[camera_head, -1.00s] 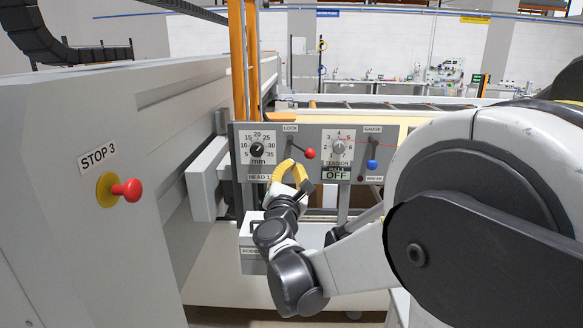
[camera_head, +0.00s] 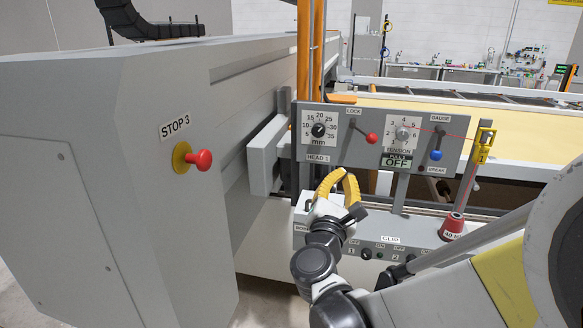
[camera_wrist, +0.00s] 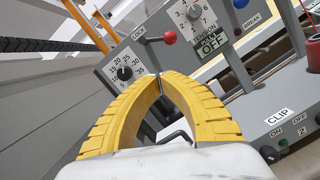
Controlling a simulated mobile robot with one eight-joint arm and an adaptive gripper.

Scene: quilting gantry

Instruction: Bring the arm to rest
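My gripper (camera_head: 340,172) has two yellow ridged fingers. In the wrist view its fingertips (camera_wrist: 160,78) meet, with nothing seen between them. It stands in front of the lower edge of the grey control panel (camera_head: 350,163), just right of the HEAD 1 label in the head view. I see no contact with the panel. My arm is bent, running from the lower right to the gripper.
The panel has a mm dial (camera_head: 319,130), a red-knobbed LOCK lever (camera_head: 371,138), a TENSION dial (camera_head: 403,133) and a blue-knobbed GAUGE lever (camera_head: 436,155). Below is a CLIP switch box (camera_head: 385,253). A red STOP 3 button (camera_head: 198,160) juts out at left.

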